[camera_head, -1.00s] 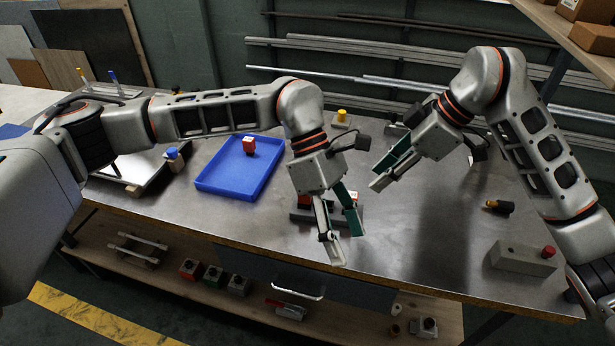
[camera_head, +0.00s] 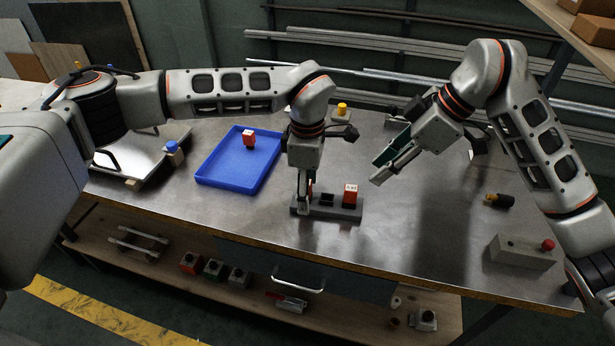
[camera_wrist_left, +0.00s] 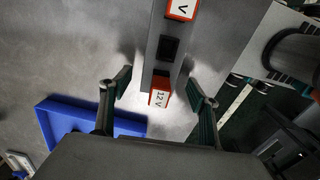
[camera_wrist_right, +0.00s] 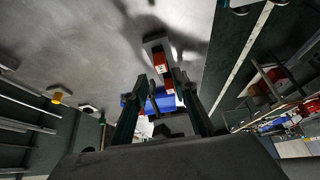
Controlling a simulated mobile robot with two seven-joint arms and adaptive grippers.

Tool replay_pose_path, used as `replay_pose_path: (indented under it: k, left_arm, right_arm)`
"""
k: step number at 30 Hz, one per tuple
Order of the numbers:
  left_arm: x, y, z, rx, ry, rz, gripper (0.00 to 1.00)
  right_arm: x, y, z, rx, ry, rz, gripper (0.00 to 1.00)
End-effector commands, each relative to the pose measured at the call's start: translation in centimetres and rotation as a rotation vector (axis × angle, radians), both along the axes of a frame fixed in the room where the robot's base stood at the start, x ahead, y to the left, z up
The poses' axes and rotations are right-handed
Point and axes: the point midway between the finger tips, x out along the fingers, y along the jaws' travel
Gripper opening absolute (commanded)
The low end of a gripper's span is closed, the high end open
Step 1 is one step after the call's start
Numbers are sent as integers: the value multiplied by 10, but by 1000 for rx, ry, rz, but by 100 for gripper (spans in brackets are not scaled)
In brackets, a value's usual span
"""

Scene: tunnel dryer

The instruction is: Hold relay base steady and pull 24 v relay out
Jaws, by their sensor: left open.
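The grey relay base (camera_head: 327,212) lies near the front edge of the bench. A red relay with a white label (camera_head: 350,197) stands in its right end; only "V" of its label shows in the left wrist view (camera_wrist_left: 181,9). The middle socket (camera_wrist_left: 168,48) is empty. A red 12 V relay (camera_wrist_left: 159,98) sits in the left end. My left gripper (camera_head: 305,208) is open, pointing down, with its fingers either side of that end, apart from the relay. My right gripper (camera_head: 378,172) is open and empty, above the bench, behind and right of the base.
A blue tray (camera_head: 212,184) with a red block (camera_head: 249,139) stands left of the base. A grey box with a red button (camera_head: 522,252) and a black-and-yellow item (camera_head: 499,201) lie to the right. A yellow-topped block (camera_head: 342,112) stands behind.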

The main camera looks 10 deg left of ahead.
Motion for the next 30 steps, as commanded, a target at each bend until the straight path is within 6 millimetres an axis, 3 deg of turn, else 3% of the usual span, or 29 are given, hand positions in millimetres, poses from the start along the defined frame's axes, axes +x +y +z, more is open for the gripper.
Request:
replay_pose_path:
  k: [6,15,16,21,23,25,30]
  left_arm:
    - [0,0,-18,-1,0,0,61]
    - [0,0,-21,-1,-1,0,61]
    - [0,0,-20,-1,0,0,58]
    - [0,0,-20,-2,0,0,14]
    - [0,0,-20,-2,0,0,14]
    - [0,0,-20,-2,0,0,14]
    - [0,0,-20,-2,0,0,14]
  right_arm:
    - [0,0,0,0,0,0,28]
    - [0,0,0,0,0,0,28]
    - [0,0,0,0,0,0,28]
    - [0,0,0,0,0,0,28]
    - [0,0,0,0,0,0,28]
    - [0,0,0,0,-1,2,38]
    - [0,2,2,-7,-46,86,38]
